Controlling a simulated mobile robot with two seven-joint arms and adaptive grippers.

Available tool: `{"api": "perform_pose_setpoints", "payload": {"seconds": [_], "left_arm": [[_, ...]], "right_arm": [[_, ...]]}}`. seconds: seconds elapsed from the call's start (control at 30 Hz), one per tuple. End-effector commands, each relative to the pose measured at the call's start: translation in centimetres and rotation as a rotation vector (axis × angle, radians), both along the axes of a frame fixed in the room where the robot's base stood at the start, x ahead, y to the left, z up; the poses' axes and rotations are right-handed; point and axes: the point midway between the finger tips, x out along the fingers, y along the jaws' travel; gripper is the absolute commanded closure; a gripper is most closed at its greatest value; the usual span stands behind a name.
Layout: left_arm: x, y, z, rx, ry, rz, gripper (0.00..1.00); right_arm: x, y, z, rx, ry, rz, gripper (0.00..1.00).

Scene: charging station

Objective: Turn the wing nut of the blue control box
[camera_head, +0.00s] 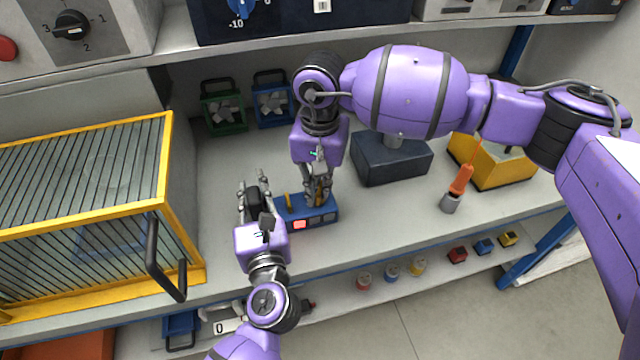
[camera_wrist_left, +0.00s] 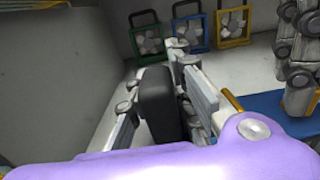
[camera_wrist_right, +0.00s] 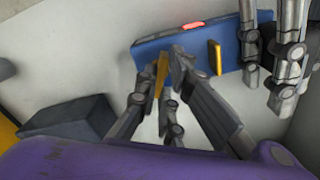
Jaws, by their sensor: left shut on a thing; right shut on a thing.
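The blue control box (camera_head: 291,214) sits on the bench, with a lit red square on its front. It also shows in the left wrist view (camera_wrist_left: 268,103) and the right wrist view (camera_wrist_right: 150,52). My right gripper (camera_head: 318,195) points down over its right part, shut on a yellow wing nut (camera_wrist_right: 161,72). A second yellow upright piece (camera_wrist_right: 215,57) stands free on the box. My left gripper (camera_head: 255,187) is at the box's left end, shut on a black block (camera_wrist_left: 158,105). I cannot tell whether the block is joined to the box.
A yellow-framed cage (camera_head: 168,160) stands at left. Green (camera_head: 224,110) and blue (camera_head: 272,102) fan units stand behind. A dark block (camera_head: 390,160), an orange-handled screwdriver (camera_head: 461,180) in a grey holder and a yellow box (camera_head: 490,165) are at right. The bench front is clear.

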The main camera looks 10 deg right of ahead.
Motion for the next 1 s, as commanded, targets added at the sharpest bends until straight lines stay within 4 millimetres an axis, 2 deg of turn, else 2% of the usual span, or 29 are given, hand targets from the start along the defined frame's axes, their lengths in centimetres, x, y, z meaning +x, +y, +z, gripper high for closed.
{"api": "perform_pose_setpoints", "payload": {"seconds": [0.7, 1.0], "left_arm": [[-0.02, 0.02, -0.06, 0.001, 0.001, 0.0, 1.0], [-0.01, 0.03, -0.07, 0.002, 0.001, 0.001, 1.0]], "right_arm": [[0.07, -0.01, 0.08, 0.001, -0.002, -0.676, 1.0], [0.1, 0.01, 0.1, 0.002, -0.002, -0.901, 1.0]]}}
